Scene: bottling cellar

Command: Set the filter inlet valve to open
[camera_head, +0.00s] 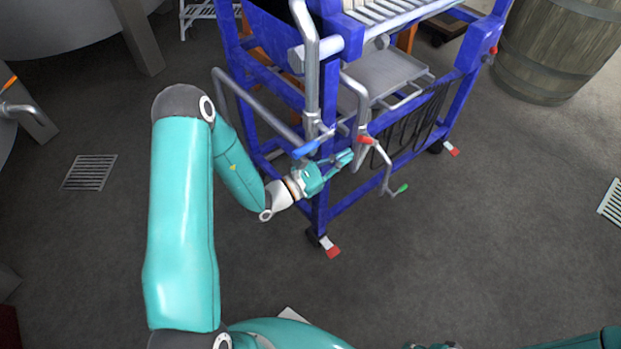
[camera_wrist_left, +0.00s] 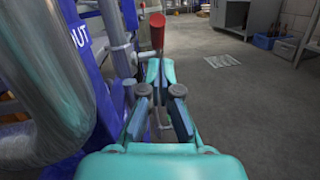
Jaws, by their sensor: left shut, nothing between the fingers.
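The filter is a blue frame (camera_head: 345,203) with grey pipes and several small valve levers. A blue lever (camera_head: 306,149) sits at the left pipe, a red lever (camera_head: 367,140) at the middle pipe and a green lever (camera_head: 403,188) on a lower branch. I cannot tell from a label which is the inlet valve. My left gripper (camera_head: 347,158) is shut and empty, just below and left of the red lever. In the left wrist view, the red lever (camera_wrist_left: 158,32) stands upright beyond the fingertips (camera_wrist_left: 158,75), apparently apart from them.
A blue plate marked "OUT" (camera_wrist_left: 77,32) stands left of the gripper in the wrist view. A wooden barrel (camera_head: 555,50) stands at the back right. Floor grates (camera_head: 88,172) lie flush. The floor right of the filter is clear.

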